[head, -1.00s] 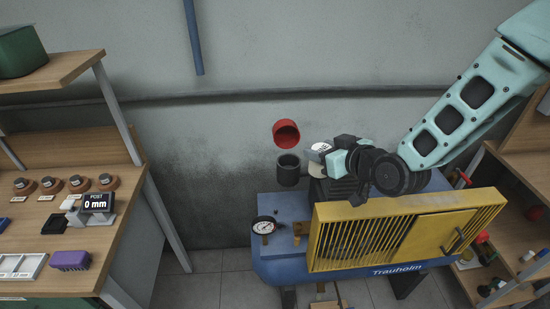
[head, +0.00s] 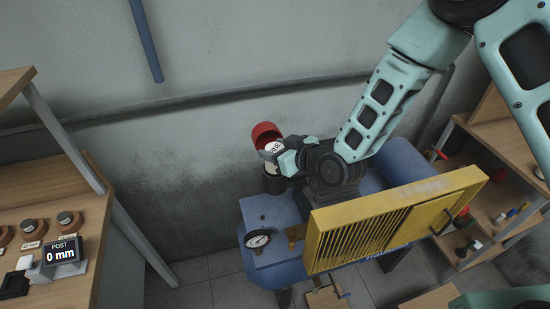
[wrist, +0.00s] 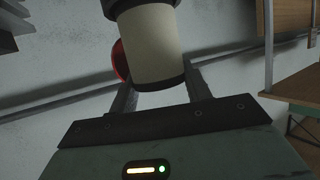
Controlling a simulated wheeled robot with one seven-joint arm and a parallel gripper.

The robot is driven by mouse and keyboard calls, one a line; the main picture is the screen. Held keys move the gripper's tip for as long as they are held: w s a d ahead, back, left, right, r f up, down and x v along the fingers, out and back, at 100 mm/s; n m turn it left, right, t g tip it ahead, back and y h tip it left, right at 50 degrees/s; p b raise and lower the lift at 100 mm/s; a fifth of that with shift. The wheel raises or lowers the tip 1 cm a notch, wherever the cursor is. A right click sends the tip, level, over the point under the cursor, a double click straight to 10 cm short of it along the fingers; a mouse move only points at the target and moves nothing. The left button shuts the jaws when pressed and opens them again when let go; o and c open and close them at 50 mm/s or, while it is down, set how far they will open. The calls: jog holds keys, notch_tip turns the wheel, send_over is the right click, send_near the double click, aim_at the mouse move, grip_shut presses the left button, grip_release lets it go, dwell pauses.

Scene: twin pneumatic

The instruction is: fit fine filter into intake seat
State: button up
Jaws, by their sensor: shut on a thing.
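The fine filter is a cream cylinder with dark end bands (wrist: 152,45), held between the two fingers of my gripper (wrist: 162,84) in the wrist view. In the head view my gripper (head: 285,158) is shut on the filter (head: 271,167), whose pale, printed top shows.
A red cap (head: 264,131) is just behind the filter. A wooden bench with a "0 mm" display (head: 63,252) is at left, shelves (head: 478,180) at right.

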jog(key=shift+f+p, duration=0.6)
jog(key=shift+f, duration=1.5)
jog(key=shift+f, duration=0.15)
jog(key=o, duration=1)
